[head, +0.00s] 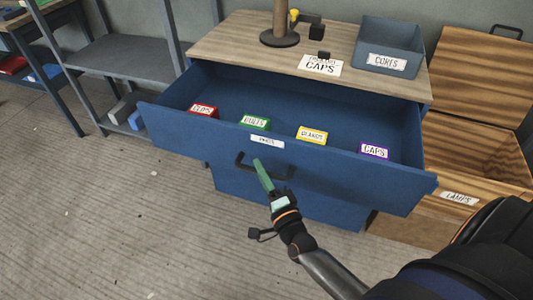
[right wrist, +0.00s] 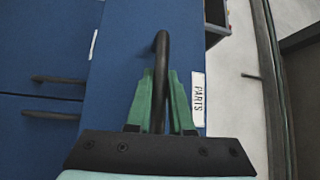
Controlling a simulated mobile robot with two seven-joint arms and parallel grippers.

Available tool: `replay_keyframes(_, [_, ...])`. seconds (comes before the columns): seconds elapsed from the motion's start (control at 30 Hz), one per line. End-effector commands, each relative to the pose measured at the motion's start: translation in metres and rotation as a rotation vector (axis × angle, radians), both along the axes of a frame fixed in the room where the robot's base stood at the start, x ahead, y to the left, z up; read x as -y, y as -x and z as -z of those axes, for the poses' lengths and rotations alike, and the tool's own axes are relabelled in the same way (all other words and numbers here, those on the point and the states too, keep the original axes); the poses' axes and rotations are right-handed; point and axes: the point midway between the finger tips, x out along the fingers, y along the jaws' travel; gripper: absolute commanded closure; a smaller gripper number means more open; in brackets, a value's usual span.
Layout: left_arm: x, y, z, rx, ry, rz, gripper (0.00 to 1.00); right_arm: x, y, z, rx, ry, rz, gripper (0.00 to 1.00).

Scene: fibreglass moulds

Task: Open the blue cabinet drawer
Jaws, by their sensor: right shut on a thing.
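The blue cabinet (head: 340,213) stands in the middle of the head view with its top drawer (head: 335,165) pulled well out. The drawer front carries a label and a dark bar handle (head: 243,167). My right gripper (head: 259,165) is at this handle, its green fingers reaching it from the front. In the right wrist view the fingers (right wrist: 160,100) are on either side of the handle (right wrist: 162,50), shut on it, beside a label reading PARTS (right wrist: 198,98). My left gripper is not in view.
Small labelled red (head: 203,110), green (head: 255,122), yellow (head: 312,134) and purple (head: 374,151) boxes sit in the drawer. A grey bin (head: 388,47) and a stand (head: 280,37) are on the cabinet top. A wooden crate (head: 435,216) is at right, shelving (head: 128,58) at left. Floor in front is clear.

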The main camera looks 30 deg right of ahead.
Motion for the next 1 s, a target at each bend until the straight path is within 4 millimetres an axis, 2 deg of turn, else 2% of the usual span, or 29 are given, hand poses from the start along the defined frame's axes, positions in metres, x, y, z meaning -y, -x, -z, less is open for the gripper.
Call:
replay_keyframes(0.2, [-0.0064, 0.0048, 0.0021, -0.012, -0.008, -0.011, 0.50, -0.0113, 0.0097, -0.0001, 0.000, -0.001, 0.000, 1.00])
replay_keyframes(0.6, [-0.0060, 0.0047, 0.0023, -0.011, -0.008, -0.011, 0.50, -0.0131, 0.0110, 0.0004, 0.000, 0.000, 0.000, 1.00])
replay_keyframes(0.63, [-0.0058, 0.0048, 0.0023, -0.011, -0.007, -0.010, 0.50, -0.0130, 0.0110, 0.0005, 0.000, 0.000, 0.000, 0.79])
replay_keyframes(0.9, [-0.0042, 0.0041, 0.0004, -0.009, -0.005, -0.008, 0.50, -0.0128, 0.0108, 0.0003, 0.000, 0.000, 0.000, 0.50])
replay_keyframes(1.0, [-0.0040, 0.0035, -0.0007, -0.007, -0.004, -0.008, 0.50, -0.0128, 0.0107, 0.0002, 0.000, 0.000, 0.000, 0.50])
